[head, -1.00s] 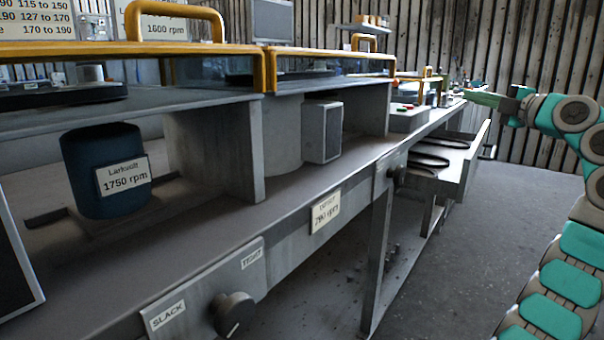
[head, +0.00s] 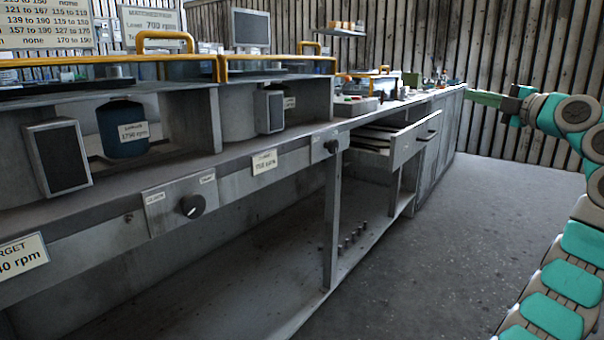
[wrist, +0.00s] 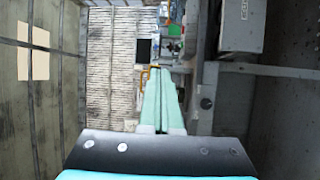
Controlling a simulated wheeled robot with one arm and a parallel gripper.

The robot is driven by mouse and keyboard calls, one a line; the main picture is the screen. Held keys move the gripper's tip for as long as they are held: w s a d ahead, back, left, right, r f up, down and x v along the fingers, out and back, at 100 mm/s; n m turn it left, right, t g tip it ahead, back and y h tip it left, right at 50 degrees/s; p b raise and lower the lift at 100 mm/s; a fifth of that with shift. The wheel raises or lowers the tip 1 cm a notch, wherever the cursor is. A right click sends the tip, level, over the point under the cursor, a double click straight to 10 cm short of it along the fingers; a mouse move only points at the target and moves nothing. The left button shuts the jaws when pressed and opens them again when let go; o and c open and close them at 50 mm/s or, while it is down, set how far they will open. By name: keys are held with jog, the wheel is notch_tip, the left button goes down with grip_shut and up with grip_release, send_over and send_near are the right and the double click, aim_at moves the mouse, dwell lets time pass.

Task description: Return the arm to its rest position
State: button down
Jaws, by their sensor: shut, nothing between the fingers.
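My arm (head: 566,112) shows at the right of the head view, teal and grey, raised over open floor. My gripper (head: 478,98) points left at its end, apart from the bench. In the wrist view, the two long green fingers of my gripper (wrist: 158,95) lie side by side, shut, with nothing between them.
A long grey bench (head: 225,165) runs along the left. It carries a blue canister (head: 122,130), dark speakers (head: 58,157) and a black knob (head: 192,206). A drawer (head: 412,142) stands open towards the aisle. The floor (head: 440,250) between bench and arm is clear.

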jog(key=w+a+m+g, duration=0.3)
jog(key=w+a+m, duration=0.2)
jog(key=a+m, duration=0.4)
jog(key=s+a+f+m+g+p, duration=0.1)
jog(key=s+a+f+m+g, duration=0.2)
jog(key=a, duration=0.4)
jog(key=s+a+f+m+g+h, duration=0.1)
jog(key=s+a+f+m+g, duration=0.45)
jog(key=s+a+f, duration=0.8)
jog(key=s+a+f+m+g+h+p, duration=0.1)
jog(key=s+f+g+h, duration=0.1)
jog(key=s+f, duration=0.65)
jog(key=s+a+f+m+g+h+p, duration=0.15)
jog(key=s+f, duration=0.35)
jog(key=s, duration=0.6)
jog(key=s+d+f+m+g+h, duration=0.1)
jog(key=s+d+f, duration=0.1)
jog(key=s, duration=0.4)
jog(key=s+d+f+m+g+h, duration=0.1)
jog(key=s+d+f, duration=0.1)
jog(key=s+f, duration=0.3)
jog(key=s+d+f+g+h, duration=0.1)
jog(key=s+d+f+h, duration=0.1)
jog(key=s, duration=0.7)
jog(key=shift+s+d+f+m+g, duration=0.15)
jog(key=shift+d+f+m+g, duration=0.25)
jog(key=shift+f, duration=0.3)
